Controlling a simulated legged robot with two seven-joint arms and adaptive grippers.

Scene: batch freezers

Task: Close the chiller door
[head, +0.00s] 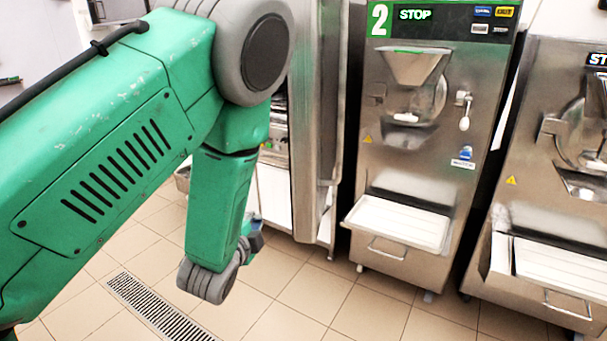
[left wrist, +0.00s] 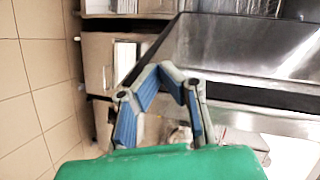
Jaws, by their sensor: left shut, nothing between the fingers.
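The chiller door, as far as I can tell, is the tall stainless steel panel (head: 312,110) right of my arm in the head view. It stands open, with part of a shelved interior (head: 272,145) showing to its left. In the left wrist view a large steel panel (left wrist: 245,50), probably the same door, fills the upper right. My left gripper (left wrist: 172,68) is shut and empty, its blue-padded fingertips by the panel's lower left edge. I cannot tell whether they touch it. In the head view my arm hides most of the gripper. My right gripper is not in view.
Batch freezer 2 (head: 415,160) stands right of the panel, with a white tray (head: 400,222) jutting forward. Another freezer (head: 555,190) stands at the far right. The tiled floor (head: 275,305) in front is clear, with a drain grate (head: 155,305).

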